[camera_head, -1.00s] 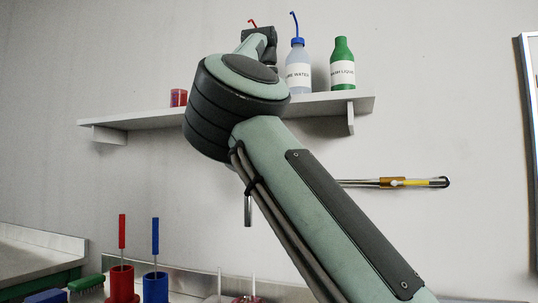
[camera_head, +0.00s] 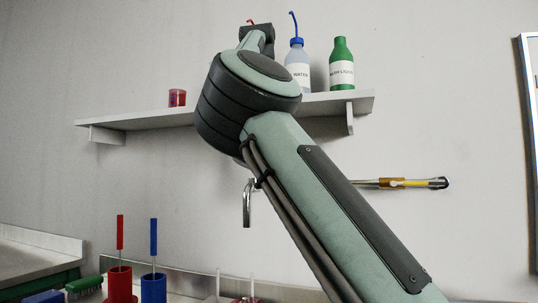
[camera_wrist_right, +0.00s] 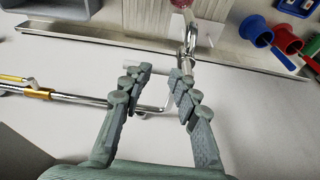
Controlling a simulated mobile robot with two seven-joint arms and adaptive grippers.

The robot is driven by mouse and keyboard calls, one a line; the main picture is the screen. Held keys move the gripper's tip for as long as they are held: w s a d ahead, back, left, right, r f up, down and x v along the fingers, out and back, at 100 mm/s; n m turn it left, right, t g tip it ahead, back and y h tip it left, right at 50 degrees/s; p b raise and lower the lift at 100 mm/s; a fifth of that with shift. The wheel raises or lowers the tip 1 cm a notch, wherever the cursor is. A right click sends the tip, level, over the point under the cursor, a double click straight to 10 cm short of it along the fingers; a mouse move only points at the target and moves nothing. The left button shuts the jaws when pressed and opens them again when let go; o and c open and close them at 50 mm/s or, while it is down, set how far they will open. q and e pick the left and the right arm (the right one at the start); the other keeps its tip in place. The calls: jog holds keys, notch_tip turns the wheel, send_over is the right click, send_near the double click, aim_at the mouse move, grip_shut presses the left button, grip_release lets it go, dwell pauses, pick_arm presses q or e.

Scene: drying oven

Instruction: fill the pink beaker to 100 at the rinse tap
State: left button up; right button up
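The rinse tap's chrome spout (camera_head: 247,205) hangs from the wall left of my right arm in the head view. Its valve with a brass fitting and yellow lever (camera_head: 412,183) is on the pipe to the right; the lever also shows in the right wrist view (camera_wrist_right: 18,80). My right gripper (camera_wrist_right: 155,82) is open and empty in front of the pipe and spout; it is hidden behind my arm in the head view. A pink round thing (camera_wrist_right: 181,4), possibly the pink beaker, is cut off at the wrist view's top edge, near the spout. Its fill level cannot be seen. My left gripper is not in view.
A wall shelf (camera_head: 140,119) holds a small red container (camera_head: 177,97), a water bottle (camera_head: 298,65) and a green bottle (camera_head: 342,65). Red (camera_head: 119,285) and blue (camera_head: 153,288) holders with brushes stand at lower left. My right arm blocks the centre.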

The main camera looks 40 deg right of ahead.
jog(key=s+a+r, duration=0.1)
jog(key=s+a, duration=0.4)
jog(key=a, duration=0.6)
jog(key=shift+s+a+r, duration=0.2)
jog(key=shift+r, duration=0.2)
